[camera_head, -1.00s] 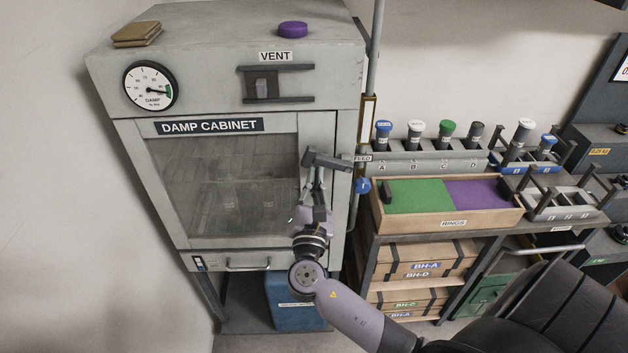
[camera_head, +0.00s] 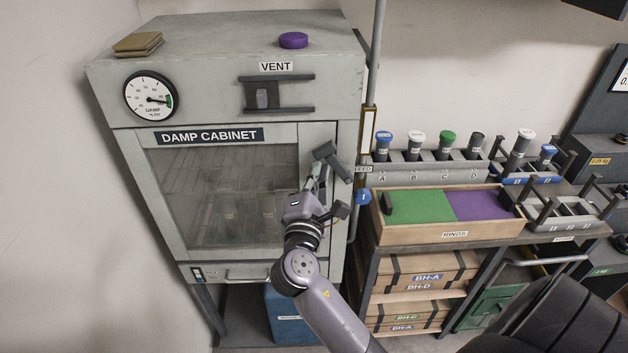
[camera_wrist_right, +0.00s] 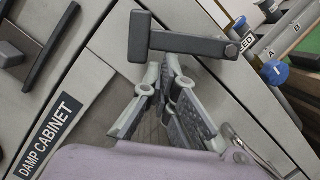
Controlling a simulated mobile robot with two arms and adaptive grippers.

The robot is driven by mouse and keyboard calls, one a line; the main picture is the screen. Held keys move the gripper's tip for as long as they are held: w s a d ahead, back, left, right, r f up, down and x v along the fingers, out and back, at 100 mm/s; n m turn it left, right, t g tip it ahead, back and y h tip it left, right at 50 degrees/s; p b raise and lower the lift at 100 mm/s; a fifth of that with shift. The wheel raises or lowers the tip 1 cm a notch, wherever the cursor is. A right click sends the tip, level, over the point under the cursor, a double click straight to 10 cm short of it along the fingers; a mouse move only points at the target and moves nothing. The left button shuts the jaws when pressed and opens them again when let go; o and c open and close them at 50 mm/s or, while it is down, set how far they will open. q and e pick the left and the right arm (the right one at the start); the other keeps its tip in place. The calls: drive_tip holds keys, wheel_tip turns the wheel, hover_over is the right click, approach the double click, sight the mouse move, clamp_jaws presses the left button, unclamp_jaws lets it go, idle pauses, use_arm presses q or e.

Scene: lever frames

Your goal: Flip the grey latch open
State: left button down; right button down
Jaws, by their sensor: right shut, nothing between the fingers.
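The grey latch (camera_head: 333,163) is a dark T-shaped lever on the right side of the damp cabinet's (camera_head: 120,185) front. Its arm slants down to the right. In the right wrist view the latch (camera_wrist_right: 190,44) crosses the upper middle, with its thick end at the left. My right gripper (camera_head: 320,172) is shut and empty, close by the thick end of the latch. In the wrist view its fingertips (camera_wrist_right: 160,72) show just below the latch. I cannot tell whether they touch it. My left gripper is not in view.
Right of the cabinet stands a shelf with a green and purple ring tray (camera_head: 452,232) and a rack of capped tubes (camera_head: 430,172). A vent slider (camera_head: 265,95) and dial (camera_head: 150,96) sit above the door.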

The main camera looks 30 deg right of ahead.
sight(335, 160)
drive_tip(key=r+m, duration=0.1)
drive_tip(key=m, duration=0.1)
drive_tip(key=s+d+r+m+g+p, duration=0.1)
drive_tip(key=m, duration=0.1)
drive_tip(key=d+r+m+p, duration=0.1)
drive_tip(key=m, duration=0.1)
drive_tip(key=shift+s+d+r+g+y, duration=0.15)
drive_tip(key=shift+s+d+g+y, duration=0.05)
drive_tip(key=shift+s+g+y, duration=0.1)
drive_tip(key=shift+s+d+r, duration=0.1)
drive_tip(key=shift+d, duration=0.2)
drive_tip(key=shift+p, duration=0.3)
drive_tip(key=shift+d, duration=0.1)
